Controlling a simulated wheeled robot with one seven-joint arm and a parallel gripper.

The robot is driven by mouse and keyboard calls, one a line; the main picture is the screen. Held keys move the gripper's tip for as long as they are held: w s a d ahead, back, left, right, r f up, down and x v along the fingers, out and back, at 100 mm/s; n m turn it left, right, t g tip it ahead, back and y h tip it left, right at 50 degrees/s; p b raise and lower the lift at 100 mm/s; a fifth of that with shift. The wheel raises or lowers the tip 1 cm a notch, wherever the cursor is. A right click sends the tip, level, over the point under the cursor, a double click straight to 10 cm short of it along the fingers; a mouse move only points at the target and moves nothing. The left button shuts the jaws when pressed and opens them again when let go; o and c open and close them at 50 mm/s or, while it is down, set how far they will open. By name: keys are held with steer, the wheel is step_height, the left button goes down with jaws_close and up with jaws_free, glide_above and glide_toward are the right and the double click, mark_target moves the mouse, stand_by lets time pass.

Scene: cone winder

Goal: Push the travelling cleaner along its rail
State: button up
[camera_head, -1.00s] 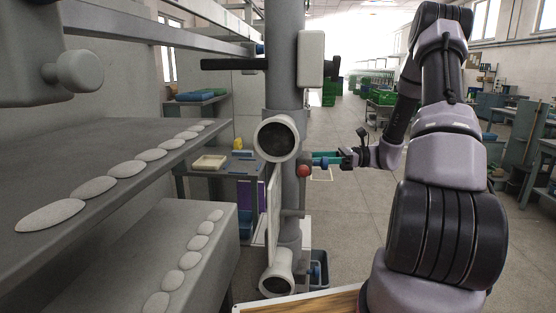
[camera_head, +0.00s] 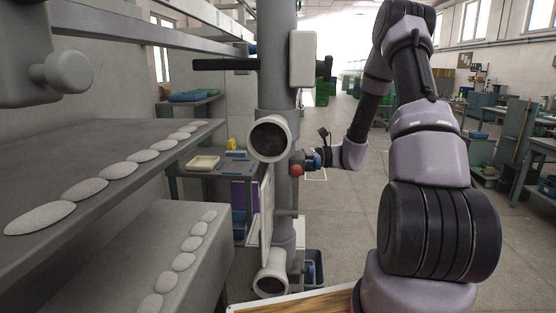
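The travelling cleaner (camera_head: 277,95) is a tall grey upright column with two pale, round, open nozzles, an upper one (camera_head: 270,139) and a lower one (camera_head: 271,285). A black bar sticks out to its left near the top, and a pale box sits on its right side. A red ball knob (camera_head: 297,171) is on its right side at mid height. My gripper (camera_head: 314,159) is right beside the column, close to the red knob, reaching in from the right. Its fingertips are small and partly hidden, so I cannot tell whether they touch the column or are open.
A grey machine with sloping shelves (camera_head: 95,150) carrying several pale oval pads stands at left. Metal beams (camera_head: 205,25) run overhead. A wooden-topped board (camera_head: 300,303) lies at the bottom. The aisle floor (camera_head: 340,230) right of the column is open; green crates and workbenches stand farther off.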

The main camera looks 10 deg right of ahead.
jaws_close()
stand_by(1.2)
